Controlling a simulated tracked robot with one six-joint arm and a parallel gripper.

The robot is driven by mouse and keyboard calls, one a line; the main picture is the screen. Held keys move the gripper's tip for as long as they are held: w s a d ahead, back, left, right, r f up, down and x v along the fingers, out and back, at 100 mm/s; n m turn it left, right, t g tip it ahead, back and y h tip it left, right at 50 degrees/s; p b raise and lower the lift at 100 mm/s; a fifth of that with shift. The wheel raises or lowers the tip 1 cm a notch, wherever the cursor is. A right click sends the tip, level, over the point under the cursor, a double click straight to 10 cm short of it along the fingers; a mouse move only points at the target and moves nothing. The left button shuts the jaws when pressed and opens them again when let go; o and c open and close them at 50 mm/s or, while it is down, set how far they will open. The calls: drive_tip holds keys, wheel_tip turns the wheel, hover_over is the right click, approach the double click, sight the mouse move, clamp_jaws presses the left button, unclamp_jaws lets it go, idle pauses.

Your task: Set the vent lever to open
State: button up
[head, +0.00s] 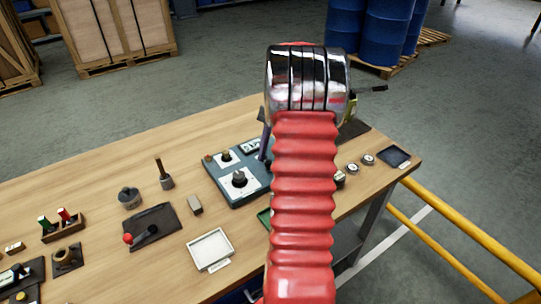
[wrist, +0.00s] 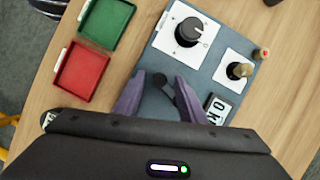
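A short black lever (wrist: 164,86) with a rounded end stands on the blue-grey panel (wrist: 152,62) in the wrist view; no label on it is readable. My gripper (wrist: 160,82) is open, its two purple fingers on either side of this lever, with a visible gap; contact cannot be told. In the head view my red arm hides the lever and most of my gripper; a purple finger (head: 264,142) shows beside the panel (head: 225,185). Another lever, with a red ball (head: 128,239), lies over a dark plate (head: 162,218) on the left.
The panel also carries a large black knob (wrist: 188,32), a brass knob (wrist: 240,70) and a display reading "OK" (wrist: 216,110). A green tray (wrist: 106,22) and a red tray (wrist: 83,74) lie beside it. A white tray (head: 210,249) lies near the table's front.

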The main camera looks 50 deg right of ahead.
drive_tip(key=v, duration=1.3)
drive_tip(key=shift+d+r, duration=0.2)
drive_tip(key=shift+r, duration=0.05)
drive_tip(key=shift+s, duration=0.1)
idle(0.4)
